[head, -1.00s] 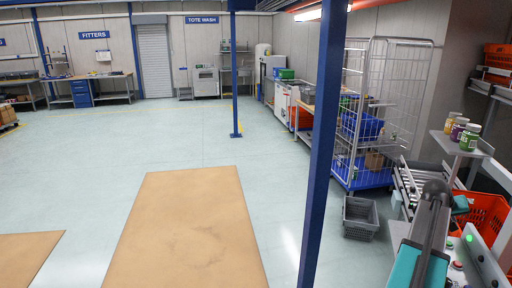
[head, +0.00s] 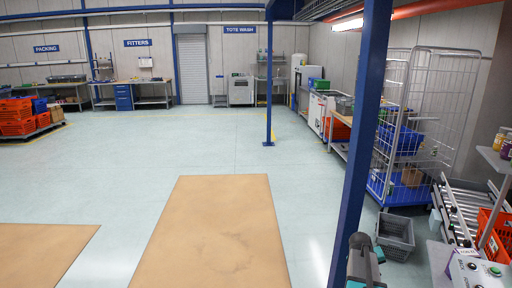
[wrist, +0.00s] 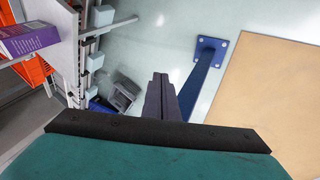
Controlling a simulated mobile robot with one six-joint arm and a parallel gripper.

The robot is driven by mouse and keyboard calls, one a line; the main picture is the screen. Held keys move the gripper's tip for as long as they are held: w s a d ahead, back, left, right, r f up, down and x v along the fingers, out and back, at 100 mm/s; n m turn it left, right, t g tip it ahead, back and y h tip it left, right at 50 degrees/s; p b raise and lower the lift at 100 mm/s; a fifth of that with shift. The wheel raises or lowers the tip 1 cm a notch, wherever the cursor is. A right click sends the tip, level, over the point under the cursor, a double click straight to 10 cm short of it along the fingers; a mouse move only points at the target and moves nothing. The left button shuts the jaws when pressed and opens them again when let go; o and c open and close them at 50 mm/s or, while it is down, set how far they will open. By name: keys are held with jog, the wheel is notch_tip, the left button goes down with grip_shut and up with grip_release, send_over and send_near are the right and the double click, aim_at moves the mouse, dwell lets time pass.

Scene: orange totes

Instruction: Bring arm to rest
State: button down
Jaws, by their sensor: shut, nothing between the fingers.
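My gripper (wrist: 161,97) shows in the wrist view as two dark fingers, shut together with nothing between them. It points out over the pale floor, between a grey crate and the foot of a blue post. In the head view only a dark and teal part of my arm (head: 362,262) shows at the bottom edge, just right of the blue post. The rest of the arm is out of that frame.
The blue post (head: 362,140) stands close by; its foot shows in the wrist view (wrist: 211,50). A grey crate (head: 396,236), wire cage trolley (head: 440,100), roller conveyor (head: 462,210) and control box (head: 480,272) are at right. A purple box (wrist: 28,40) is at left in the wrist view. Open floor lies left.

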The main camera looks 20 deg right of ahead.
jog(key=s+a+f+n+g+y, duration=0.1)
jog(key=a+f, duration=0.7)
jog(key=a, duration=0.3)
jog(key=s+a+f+n+y+b, duration=0.1)
jog(key=s+a+f+n, duration=0.1)
jog(key=a+f, duration=0.7)
jog(key=s+a+f+n+g+y, duration=0.1)
jog(key=a+f, duration=0.5)
jog(key=a, duration=0.7)
jog(key=s+a+f+g+y, duration=0.1)
jog(key=s+a+f+g, duration=0.1)
jog(key=s+a, duration=0.7)
jog(key=s+a+f+g+y, duration=0.1)
jog(key=s+a+f+g, duration=0.2)
jog(key=s, duration=1.2)
jog(key=a+f, duration=0.2)
jog(key=a, duration=0.3)
jog(key=shift+a+f+y+b, duration=0.25)
jog(key=shift+a+y+b, duration=0.05)
jog(key=shift+a+b, duration=0.1)
jog(key=shift+d, duration=0.1)
